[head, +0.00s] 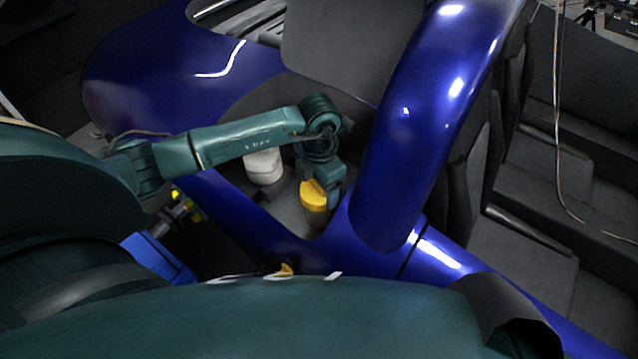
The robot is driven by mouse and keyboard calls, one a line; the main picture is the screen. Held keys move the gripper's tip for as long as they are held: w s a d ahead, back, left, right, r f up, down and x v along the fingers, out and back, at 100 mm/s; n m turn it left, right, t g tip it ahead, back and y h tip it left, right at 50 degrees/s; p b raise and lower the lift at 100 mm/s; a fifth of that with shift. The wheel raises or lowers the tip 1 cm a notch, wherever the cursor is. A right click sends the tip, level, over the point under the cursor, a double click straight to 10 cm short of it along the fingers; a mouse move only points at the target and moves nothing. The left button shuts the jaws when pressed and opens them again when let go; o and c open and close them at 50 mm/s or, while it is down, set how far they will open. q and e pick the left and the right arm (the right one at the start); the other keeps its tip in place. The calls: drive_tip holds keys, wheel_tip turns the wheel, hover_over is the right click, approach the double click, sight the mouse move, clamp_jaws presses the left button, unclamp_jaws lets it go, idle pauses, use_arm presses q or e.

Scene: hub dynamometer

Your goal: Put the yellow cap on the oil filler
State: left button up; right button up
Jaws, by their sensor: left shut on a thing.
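The yellow cap (313,196) is in the middle of the head view. My left gripper (320,190) reaches down from the wrist and is shut on the cap. The cap is in the dark recess between the blue body parts. The oil filler cannot be made out; the cap and gripper may cover it. I cannot tell whether the cap touches anything below it. My right gripper is not in view.
A white cylindrical container (263,166) stands just left of the gripper, behind my forearm. A curved blue body panel (420,110) rises close on the right. A blue beam (250,215) runs below the recess. Dark seats (590,180) lie further right.

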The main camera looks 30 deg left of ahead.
use_arm(q)
drive_tip(key=shift+f+b, duration=0.45)
drive_tip(key=shift+f, duration=0.1)
drive_tip(key=o, duration=0.7)
